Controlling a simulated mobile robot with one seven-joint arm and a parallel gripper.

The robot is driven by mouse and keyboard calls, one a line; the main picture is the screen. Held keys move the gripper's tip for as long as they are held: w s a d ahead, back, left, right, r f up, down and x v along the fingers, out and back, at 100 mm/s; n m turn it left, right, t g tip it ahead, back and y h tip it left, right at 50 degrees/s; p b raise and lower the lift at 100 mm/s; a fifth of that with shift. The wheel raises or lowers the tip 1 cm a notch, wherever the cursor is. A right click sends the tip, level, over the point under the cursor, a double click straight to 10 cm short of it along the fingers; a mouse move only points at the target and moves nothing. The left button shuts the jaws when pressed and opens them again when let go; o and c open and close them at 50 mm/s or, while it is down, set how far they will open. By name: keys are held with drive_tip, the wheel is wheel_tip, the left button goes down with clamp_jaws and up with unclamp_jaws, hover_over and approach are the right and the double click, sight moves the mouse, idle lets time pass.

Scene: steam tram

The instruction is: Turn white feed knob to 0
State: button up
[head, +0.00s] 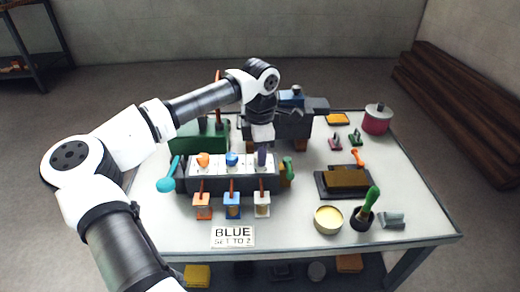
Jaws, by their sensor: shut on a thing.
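My gripper (262,157) points down at the right end of the dark feed box (186,181), over the third dial place. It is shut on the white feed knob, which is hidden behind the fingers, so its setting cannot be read. The blue knob (232,159) and the orange knob (203,160) stand to its left on white dial plates. Below the third place hangs a white-framed sight glass (262,204), beside a blue one (232,205) and an orange one (203,206).
A card (233,236) reading "BLUE SET TO 2" lies in front. A teal ball handle (166,184) is left of the box, a green handle (288,167) right. A yellow tin (328,219), brush (370,199) and red pot (377,120) stand right.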

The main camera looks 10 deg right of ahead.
drive_tip(key=m, duration=0.4)
drive_tip(key=shift+r+m+p, duration=0.1)
drive_tip(key=shift+m+p, duration=0.2)
drive_tip(key=m, duration=0.5)
drive_tip(key=shift+p, duration=0.4)
drive_tip(key=m, duration=0.5)
drive_tip(key=shift+p, duration=0.3)
drive_tip(key=m, duration=0.4)
drive_tip(key=shift+m, duration=0.4)
drive_tip(key=o, duration=1)
